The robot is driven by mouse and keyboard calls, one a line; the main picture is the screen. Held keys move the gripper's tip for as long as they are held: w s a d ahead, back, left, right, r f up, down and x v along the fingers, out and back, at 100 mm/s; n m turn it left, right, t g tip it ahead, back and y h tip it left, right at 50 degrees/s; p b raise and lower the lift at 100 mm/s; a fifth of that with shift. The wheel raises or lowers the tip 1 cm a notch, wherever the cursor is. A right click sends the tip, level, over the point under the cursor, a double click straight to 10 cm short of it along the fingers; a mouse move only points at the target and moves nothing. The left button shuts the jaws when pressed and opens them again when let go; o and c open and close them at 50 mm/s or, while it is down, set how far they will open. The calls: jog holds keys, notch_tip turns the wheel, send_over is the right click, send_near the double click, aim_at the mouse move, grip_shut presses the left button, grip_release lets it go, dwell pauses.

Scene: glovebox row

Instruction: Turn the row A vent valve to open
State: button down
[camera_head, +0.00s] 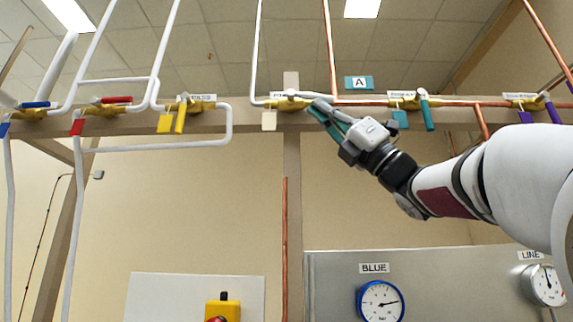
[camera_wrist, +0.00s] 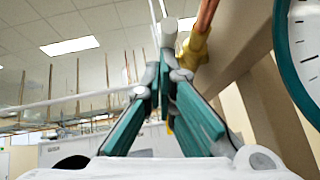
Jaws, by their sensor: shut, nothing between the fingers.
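My gripper (camera_head: 318,106) reaches up from the right to the pipe beam, its teal fingers beside a brass valve (camera_head: 285,104) with a white tag (camera_head: 269,121). The fingers are shut and empty. In the wrist view my gripper (camera_wrist: 164,72) has its fingertips close to a white rounded handle end (camera_wrist: 169,28) and a brass valve body (camera_wrist: 196,48); I cannot tell whether they touch. An A sign (camera_head: 359,82) hangs above, between this valve and a brass valve with a teal handle (camera_head: 426,113). The small valve labels are unreadable, so which valve is the vent is unclear.
Valves with a yellow handle (camera_head: 181,116), a red handle (camera_head: 116,100), a blue handle (camera_head: 34,105) and a purple handle (camera_head: 552,109) share the beam. Copper and white pipes run close by. A teal-rimmed gauge (camera_wrist: 284,75) is near at right in the wrist view.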

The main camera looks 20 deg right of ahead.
jog(key=shift+s+d+r+n+g+h+p, duration=0.1)
jog(key=shift+d+r+n+g+h+p, duration=0.25)
jog(key=shift+r+g+h+p, duration=0.3)
jog(key=shift+f, duration=0.25)
